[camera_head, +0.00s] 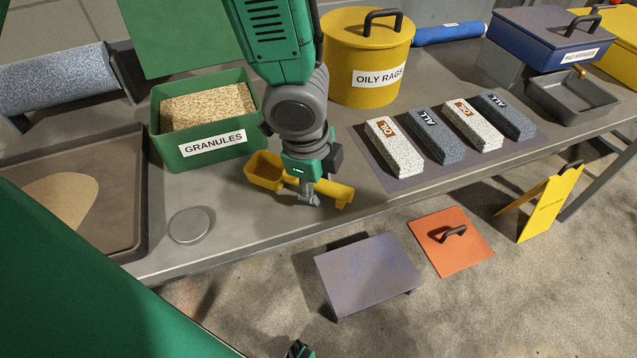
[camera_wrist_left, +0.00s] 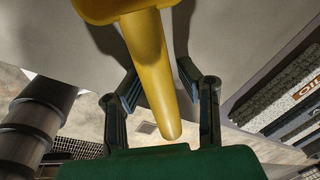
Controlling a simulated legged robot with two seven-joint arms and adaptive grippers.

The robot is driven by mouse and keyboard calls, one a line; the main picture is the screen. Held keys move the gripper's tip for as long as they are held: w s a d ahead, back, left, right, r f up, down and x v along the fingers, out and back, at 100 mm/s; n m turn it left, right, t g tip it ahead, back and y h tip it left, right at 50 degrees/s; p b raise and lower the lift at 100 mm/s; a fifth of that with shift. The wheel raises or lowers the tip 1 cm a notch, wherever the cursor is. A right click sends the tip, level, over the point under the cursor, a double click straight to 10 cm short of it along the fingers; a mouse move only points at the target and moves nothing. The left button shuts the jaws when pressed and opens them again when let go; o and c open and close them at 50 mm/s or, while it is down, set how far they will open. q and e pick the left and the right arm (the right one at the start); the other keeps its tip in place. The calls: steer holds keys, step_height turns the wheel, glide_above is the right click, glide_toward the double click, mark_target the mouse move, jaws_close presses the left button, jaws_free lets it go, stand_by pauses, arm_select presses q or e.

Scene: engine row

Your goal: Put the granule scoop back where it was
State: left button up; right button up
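The yellow granule scoop (camera_head: 265,171) is at the front part of the bench, its bowl to the left and its handle to the right. In the left wrist view, the scoop's handle (camera_wrist_left: 152,70) runs between my fingers. My left gripper (camera_head: 309,196) is over the handle. Its fingers (camera_wrist_left: 160,80) stand on either side, with a gap visible on the right. I cannot tell whether the left finger touches the handle. The scoop looks to be at or just above the bench top.
A green granules bin (camera_head: 207,152) stands behind left, a brown tray (camera_head: 130,215) further left, and a grey disc (camera_head: 190,225) in front. A yellow oily rags can (camera_head: 365,50) is behind. Absorbent blocks (camera_head: 393,146) lie on a mat to the right. The bench's front edge is close.

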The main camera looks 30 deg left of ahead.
arm_select(q)
steer(key=shift+a, duration=0.1)
steer(key=shift+r, duration=0.2)
step_height(320, 180, up, 12)
steer(key=s+p, duration=0.2)
steer(key=p, duration=0.2)
steer(key=shift+a+f+p, duration=0.2)
steer(key=shift+a+p, duration=0.1)
